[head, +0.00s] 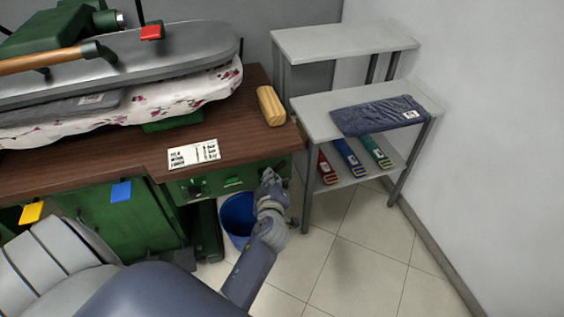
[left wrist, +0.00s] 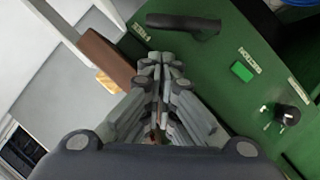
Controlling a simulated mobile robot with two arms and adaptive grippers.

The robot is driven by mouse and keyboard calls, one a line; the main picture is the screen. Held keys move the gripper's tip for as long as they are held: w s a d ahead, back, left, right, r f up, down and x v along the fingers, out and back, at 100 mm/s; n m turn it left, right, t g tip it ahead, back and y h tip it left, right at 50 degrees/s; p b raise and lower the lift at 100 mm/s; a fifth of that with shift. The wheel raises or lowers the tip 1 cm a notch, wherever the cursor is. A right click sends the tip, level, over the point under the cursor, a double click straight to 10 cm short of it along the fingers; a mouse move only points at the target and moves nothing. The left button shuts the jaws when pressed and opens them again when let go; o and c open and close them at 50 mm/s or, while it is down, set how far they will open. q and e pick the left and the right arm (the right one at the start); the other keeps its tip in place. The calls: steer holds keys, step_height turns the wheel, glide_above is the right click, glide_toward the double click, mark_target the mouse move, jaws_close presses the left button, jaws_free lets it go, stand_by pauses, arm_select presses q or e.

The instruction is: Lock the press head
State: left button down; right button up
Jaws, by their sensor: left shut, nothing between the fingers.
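The press head (head: 190,57) is a long grey plate at the upper left, lying low over a flowered pad (head: 205,92) with a dark folded cloth (head: 70,108) between. A wooden handle bar (head: 45,62) runs along its front. My left gripper (head: 268,178) is shut and empty at the right end of the green control panel (head: 215,183). In the left wrist view, its fingertips (left wrist: 163,58) are just below a black lever (left wrist: 183,23) on the panel; I cannot tell whether they touch it. A green button (left wrist: 242,71) and black knob (left wrist: 287,116) sit to the right.
A tan block (head: 270,106) and a printed card (head: 193,154) lie on the brown tabletop (head: 235,145). A blue bucket (head: 237,215) stands below the panel. A grey shelf (head: 305,122) with a folded dark cloth (head: 385,115) and several binders stands to the right.

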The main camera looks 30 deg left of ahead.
arm_select(q)
steer(key=b+x, duration=0.1)
steer(key=x, duration=0.9)
steer(key=shift+f+b, duration=0.1)
steer(key=shift+b, duration=0.25)
arm_select(e)
steer(key=shift+d+f, duration=0.15)
steer(key=shift+f, duration=0.7)
steer(key=shift+r, duration=0.1)
